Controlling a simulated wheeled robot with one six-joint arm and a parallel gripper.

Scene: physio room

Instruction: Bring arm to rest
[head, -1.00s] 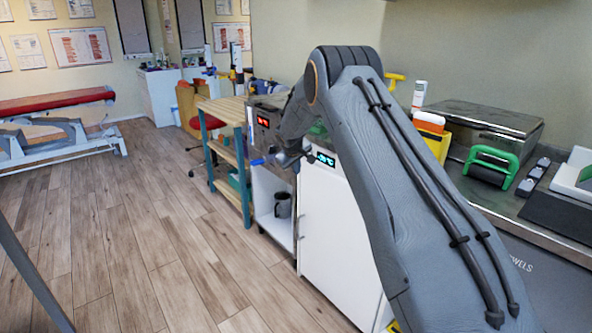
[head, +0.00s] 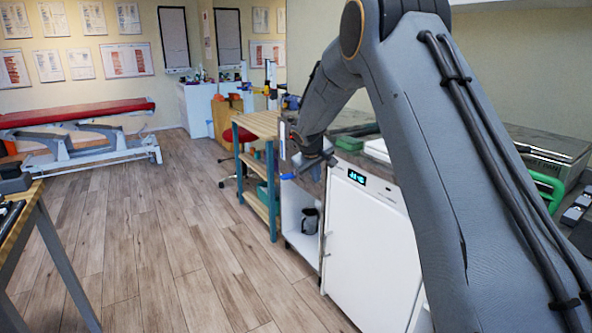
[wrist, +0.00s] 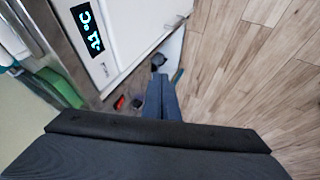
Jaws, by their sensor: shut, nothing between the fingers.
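My arm reaches from the right side of the head view, bent at a high elbow, with its far end hanging in front of the counter. My gripper (head: 288,176) is small there, beside the front of the white cabinet with the lit display (head: 357,178). In the wrist view my gripper (wrist: 162,82) shows its blue fingers together with nothing between them, pointing away past the cabinet front. The arm hides part of the counter top and the wall behind.
A wooden shelf table (head: 262,125) stands beyond the counter. A red treatment couch (head: 75,113) is at the back left. A wooden workbench (head: 22,215) edges in at the left. A dark mug (head: 310,220) sits in the open cabinet. The plank floor (head: 185,235) between is clear.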

